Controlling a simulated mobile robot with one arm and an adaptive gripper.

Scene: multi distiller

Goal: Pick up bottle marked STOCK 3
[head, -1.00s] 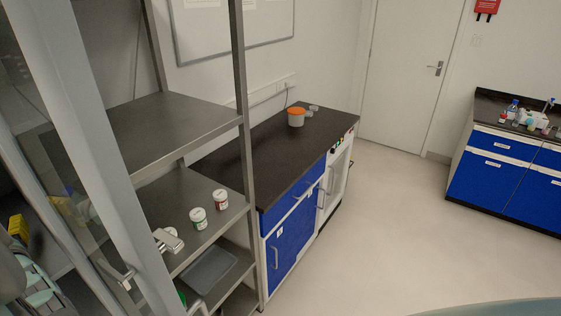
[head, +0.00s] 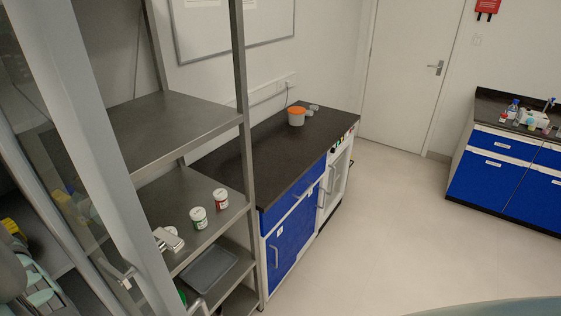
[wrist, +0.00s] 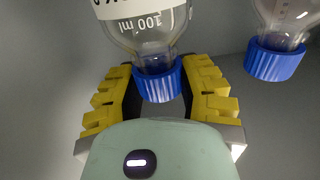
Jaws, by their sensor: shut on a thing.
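In the wrist view, a clear glass bottle (wrist: 145,32) with a blue screw cap (wrist: 158,82) sits between the yellow fingers of my gripper (wrist: 159,76). The fingers are shut on it around the cap and neck. Its cap points down in the picture, with "100 ml" markings on the glass. Its white label is mostly cut off at the top edge, so I cannot read the full marking. A second clear bottle with a blue cap (wrist: 274,60) stands apart to the right. In the head view, a yellow part of my gripper shows at the left edge, partly hidden.
In the head view, a metal shelf rack (head: 190,120) holds two small white tubs (head: 198,217). A glass door frame (head: 100,150) stands at the left. A dark counter (head: 270,140) carries an orange-lidded tub (head: 296,116). The floor (head: 390,230) is clear.

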